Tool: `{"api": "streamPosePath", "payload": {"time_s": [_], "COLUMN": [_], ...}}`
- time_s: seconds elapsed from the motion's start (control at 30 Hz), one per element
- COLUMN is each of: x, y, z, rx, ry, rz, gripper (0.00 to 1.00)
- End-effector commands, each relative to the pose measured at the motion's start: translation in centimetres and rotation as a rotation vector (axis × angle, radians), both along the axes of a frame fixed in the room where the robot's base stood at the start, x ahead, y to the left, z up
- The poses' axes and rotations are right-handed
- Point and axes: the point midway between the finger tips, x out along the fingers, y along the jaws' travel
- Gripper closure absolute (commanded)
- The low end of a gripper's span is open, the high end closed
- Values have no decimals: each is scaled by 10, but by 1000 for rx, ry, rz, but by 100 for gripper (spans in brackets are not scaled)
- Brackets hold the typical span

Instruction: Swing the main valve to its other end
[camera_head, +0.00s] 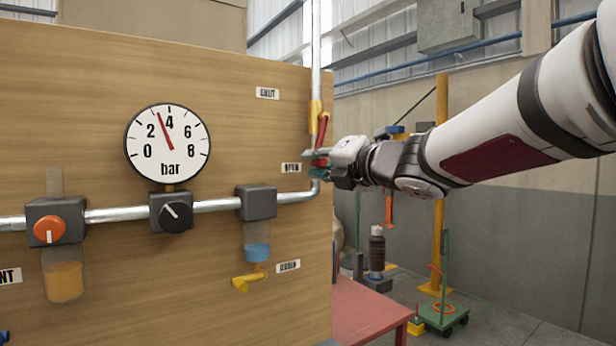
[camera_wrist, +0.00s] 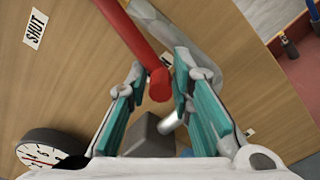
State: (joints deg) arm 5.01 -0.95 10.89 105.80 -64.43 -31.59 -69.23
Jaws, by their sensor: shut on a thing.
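The main valve has a yellow body (camera_head: 315,112) on the vertical pipe at the board's right side. Its red lever (camera_head: 322,128) hangs down, close to the pipe, with its end near the OPEN label (camera_head: 291,168). The SHUT label (camera_head: 267,93) is higher up and also shows in the wrist view (camera_wrist: 35,28). My gripper (camera_head: 320,164) is at the lever's lower end. In the wrist view, the red lever (camera_wrist: 136,40) runs between the teal fingers of my gripper (camera_wrist: 158,70), which is shut on it. The lever's lower end is visible there; the valve body is out of that view.
A pressure gauge (camera_head: 168,145) reads between 2 and 4 bar. An orange knob (camera_head: 49,229), a black knob (camera_head: 176,217) and a yellow drain handle (camera_head: 246,283) are on the wooden board (camera_head: 120,290). A red table (camera_head: 365,315) stands low beside it.

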Motion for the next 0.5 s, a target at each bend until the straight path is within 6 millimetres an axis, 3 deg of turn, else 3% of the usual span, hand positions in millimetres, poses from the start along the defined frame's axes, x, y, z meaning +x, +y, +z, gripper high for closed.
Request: {"api": "streamPosePath", "payload": {"time_s": [0.13, 0.5], "x": [9, 17], "y": [-13, -26], "z": [-6, -4], "rx": [-87, -220], "ry": [-57, -149], "rz": [-11, -10], "gripper": [100, 100]}}
